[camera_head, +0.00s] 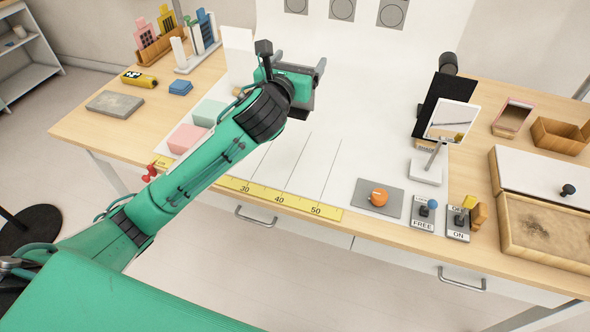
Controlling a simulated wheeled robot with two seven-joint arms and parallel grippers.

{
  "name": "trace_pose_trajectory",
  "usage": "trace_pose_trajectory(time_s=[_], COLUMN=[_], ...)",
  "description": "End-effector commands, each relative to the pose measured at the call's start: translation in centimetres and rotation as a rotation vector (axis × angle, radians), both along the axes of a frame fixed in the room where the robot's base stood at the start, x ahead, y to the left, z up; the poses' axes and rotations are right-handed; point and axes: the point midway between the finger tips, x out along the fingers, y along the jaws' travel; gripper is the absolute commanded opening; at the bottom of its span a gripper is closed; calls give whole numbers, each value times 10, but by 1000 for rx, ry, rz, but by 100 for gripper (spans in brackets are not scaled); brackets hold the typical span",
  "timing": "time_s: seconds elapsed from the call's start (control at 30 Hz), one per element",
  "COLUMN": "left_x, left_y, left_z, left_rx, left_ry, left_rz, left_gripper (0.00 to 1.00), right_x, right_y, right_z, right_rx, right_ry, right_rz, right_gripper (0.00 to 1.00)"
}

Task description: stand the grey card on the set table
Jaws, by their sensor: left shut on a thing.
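My left gripper (296,82) is over the back left part of the white set table (330,125), at the end of my green arm. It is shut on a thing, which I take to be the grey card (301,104). Only a dark grey patch of it shows beside the jaws, and my wrist hides much of the rest. I cannot tell whether it touches the white surface. A pale upright card (238,55) stands to the left of the gripper. My right gripper is not in view.
Pink (187,138) and mint (209,113) blocks lie left of my forearm. A yellow ruler (283,198) runs along the front. A black panel (440,95) and a mirror on a stand (450,122) stand at right. The white surface between gripper and mirror is clear.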

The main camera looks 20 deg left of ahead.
Motion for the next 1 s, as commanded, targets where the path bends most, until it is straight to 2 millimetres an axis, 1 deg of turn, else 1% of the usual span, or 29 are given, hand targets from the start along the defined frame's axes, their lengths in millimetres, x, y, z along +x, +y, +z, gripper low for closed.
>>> trace_pose_trajectory(time_s=[0.07,0.17,0.37,0.5,0.6,0.7,0.87,0.97,1.0], left_x=[1,2,1,1,1,1,1,1,1], left_y=[1,1,1,1,0,1,0,1,1], left_z=[-3,-20,-71,-109,-132,-146,-158,-173,-180], left_rx=[0,-1,-3,-4,-3,-2,-1,-1,-2], left_ry=[2,6,8,8,6,4,2,4,5], left_rz=[2,4,4,4,3,4,3,4,4], left_gripper=[45,45,45,45,45,45,45,45,45], right_x=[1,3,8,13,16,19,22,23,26], right_y=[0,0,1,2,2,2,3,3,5], right_z=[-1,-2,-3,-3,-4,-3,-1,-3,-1], right_rx=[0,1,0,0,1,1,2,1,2], right_ry=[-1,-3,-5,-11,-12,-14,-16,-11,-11], right_rz=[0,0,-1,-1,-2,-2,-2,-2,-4], right_gripper=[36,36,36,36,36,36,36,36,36])
